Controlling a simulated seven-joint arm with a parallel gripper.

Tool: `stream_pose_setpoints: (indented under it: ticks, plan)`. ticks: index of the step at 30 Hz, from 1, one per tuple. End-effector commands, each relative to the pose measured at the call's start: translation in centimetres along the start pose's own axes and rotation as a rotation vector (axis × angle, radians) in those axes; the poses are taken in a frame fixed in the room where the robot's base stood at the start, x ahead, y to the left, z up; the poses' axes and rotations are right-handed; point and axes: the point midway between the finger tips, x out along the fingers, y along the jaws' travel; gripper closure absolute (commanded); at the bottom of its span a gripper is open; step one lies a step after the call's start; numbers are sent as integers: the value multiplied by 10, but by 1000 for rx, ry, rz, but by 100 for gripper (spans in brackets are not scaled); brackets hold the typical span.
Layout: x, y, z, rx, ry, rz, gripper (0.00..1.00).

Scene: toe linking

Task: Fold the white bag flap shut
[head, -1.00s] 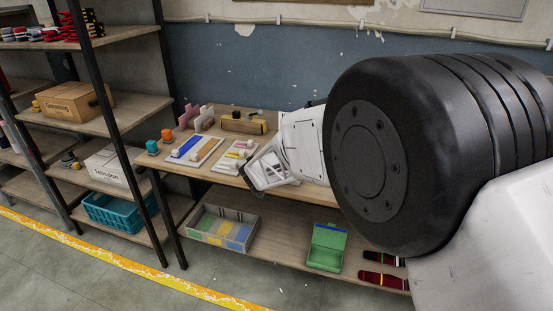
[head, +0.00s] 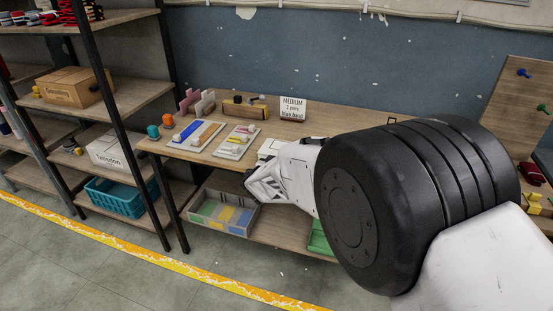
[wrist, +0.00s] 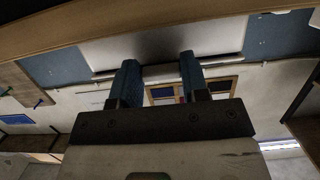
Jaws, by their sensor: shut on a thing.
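My gripper (wrist: 160,82) shows in the wrist view with its two dark blue fingers at the lower edge of a white panel, which looks like the white bag flap (wrist: 165,45). The fingers are shut on its edge, though the contact is hard to see. In the head view, my white gripper body (head: 268,184) is at the front edge of the wooden table, and the fingertips cannot be made out. A white piece (head: 271,147), probably part of the bag, lies on the table just behind it. My arm hides much of the area to the right.
On the table (head: 340,127) stand white trays with colored pieces (head: 238,142), a sign (head: 292,108) and a wooden holder (head: 245,108). A grey divided bin (head: 223,213) and a partly hidden green box (head: 318,238) are on the lower shelf. A black shelf post stands left.

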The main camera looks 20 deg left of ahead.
Motion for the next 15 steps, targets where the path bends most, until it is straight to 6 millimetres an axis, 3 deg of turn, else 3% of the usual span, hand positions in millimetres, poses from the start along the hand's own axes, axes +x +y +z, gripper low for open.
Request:
stream_pose_setpoints:
  ticks: [6, 7, 11, 15]
  plan:
    - [1, 0, 3, 0, 16, 0, 100]
    - [1, 0, 3, 0, 16, 0, 54]
    - [1, 0, 2, 0, 17, 0, 34]
    - [1, 0, 2, 0, 17, 0, 32]
